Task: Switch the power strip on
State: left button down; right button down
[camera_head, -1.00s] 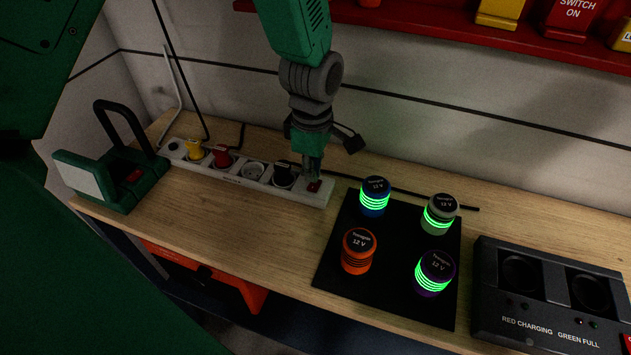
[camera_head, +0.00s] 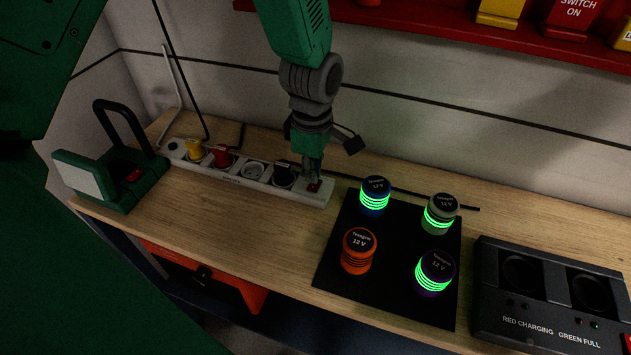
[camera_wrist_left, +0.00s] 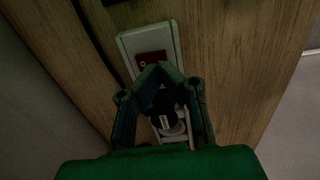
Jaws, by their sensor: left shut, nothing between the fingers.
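The white power strip (camera_head: 236,175) lies along the back of the wooden bench, with a yellow plug, a red plug and a black plug in its sockets. Its dark red switch (camera_head: 313,186) is at the right end; in the left wrist view the switch (camera_wrist_left: 151,60) looks unlit. My left gripper (camera_head: 312,180) points down right at the switch end, shut and empty. In the left wrist view its fingertips (camera_wrist_left: 158,68) meet close by the switch's near edge; I cannot tell whether they touch it. My right gripper is not in view.
A black mat (camera_head: 388,262) holds several 12 V cells right of the strip. A charger (camera_head: 545,300) stands at the right. A green lamp-like device (camera_head: 115,175) stands at the left. A red shelf (camera_head: 440,30) runs above. Bare bench (camera_head: 240,225) lies in front of the strip.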

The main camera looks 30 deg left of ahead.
aim_at(313, 187)
pick_arm(q)
jog(key=shift+f+b, duration=0.5)
jog(key=shift+f, duration=0.7)
dwell(0.4)
jog(key=shift+r, duration=0.1)
notch_tip(313, 187, up, 7)
jog(key=p, duration=0.7)
dwell(0.5)
